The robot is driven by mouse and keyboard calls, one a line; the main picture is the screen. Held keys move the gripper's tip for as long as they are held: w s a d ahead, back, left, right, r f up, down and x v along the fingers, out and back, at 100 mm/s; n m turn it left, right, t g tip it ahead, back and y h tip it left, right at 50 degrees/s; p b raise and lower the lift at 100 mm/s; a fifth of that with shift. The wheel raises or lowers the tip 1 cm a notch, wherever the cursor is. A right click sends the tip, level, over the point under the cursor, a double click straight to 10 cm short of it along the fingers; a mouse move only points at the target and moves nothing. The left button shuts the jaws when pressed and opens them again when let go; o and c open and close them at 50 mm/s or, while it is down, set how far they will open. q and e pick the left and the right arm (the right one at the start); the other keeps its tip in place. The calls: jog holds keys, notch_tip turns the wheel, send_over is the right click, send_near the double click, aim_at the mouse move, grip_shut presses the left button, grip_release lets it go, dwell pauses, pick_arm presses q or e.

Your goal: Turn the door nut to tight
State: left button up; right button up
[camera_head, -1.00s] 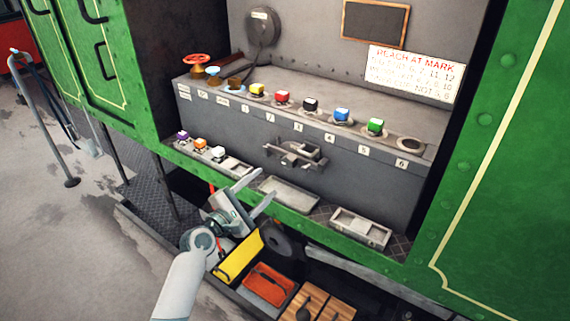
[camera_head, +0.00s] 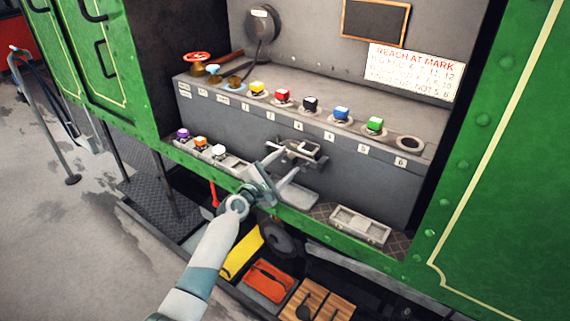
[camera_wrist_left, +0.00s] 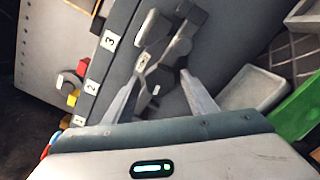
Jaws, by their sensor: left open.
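The door nut looks like a dark grey metal fitting with a crossbar (camera_head: 305,148) on the front of the grey panel, below the numbered plates. It also shows in the left wrist view (camera_wrist_left: 160,48), ahead of and between the fingers. My left gripper (camera_head: 286,164) is open, its fingertips close to the fitting's lower left side. In the left wrist view my left gripper (camera_wrist_left: 160,80) has a lower piece of the fitting between its spread fingers; I cannot tell whether they touch. The fingers partly cover the fitting in the head view. My right gripper is not in view.
Coloured knobs, including a red one (camera_head: 282,97), line the ledge above. A red handwheel (camera_head: 198,58) stands at its left. A shallow grey tray (camera_head: 300,196) and a divided tray (camera_head: 360,225) lie below. The green sill (camera_head: 320,232) runs under the gripper.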

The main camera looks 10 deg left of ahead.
pick_arm(q)
jog(key=c, duration=1.1)
